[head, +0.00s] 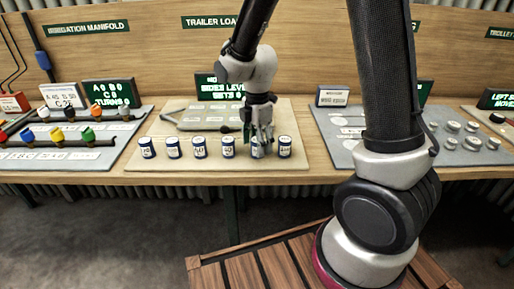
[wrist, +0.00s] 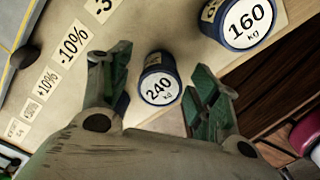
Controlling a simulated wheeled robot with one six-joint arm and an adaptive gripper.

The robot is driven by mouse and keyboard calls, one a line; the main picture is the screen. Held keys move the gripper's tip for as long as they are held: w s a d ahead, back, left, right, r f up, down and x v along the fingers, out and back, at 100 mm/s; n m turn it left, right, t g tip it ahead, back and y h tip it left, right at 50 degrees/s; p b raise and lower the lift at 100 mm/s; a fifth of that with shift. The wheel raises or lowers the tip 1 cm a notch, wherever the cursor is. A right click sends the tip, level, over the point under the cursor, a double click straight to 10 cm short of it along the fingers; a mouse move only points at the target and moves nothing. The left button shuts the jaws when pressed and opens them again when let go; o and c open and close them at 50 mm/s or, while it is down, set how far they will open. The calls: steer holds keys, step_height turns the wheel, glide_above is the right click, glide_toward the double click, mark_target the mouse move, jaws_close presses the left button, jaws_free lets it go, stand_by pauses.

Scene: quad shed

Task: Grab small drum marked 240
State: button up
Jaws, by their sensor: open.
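The small drum marked 240 kg (wrist: 160,87) is dark blue with a white top and stands upright. In the wrist view it lies between the two green-padded fingers of my gripper (wrist: 157,76), with a visible gap on both sides. My gripper is open and does not hold it. In the head view my gripper (head: 262,138) points down at the right part of the drum row. The drum under it (head: 257,151) is partly hidden by the fingers, and its marking cannot be read there.
A drum marked 160 kg (wrist: 247,22) stands close by, near the board's edge. Several similar drums (head: 200,148) stand in a row to the left, and one (head: 285,147) to the right. Percent labels (wrist: 70,45) lie on the board.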

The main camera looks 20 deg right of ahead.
steer(key=c, duration=1.2)
steer(key=shift+o, duration=0.2)
steer(key=shift+r, duration=0.1)
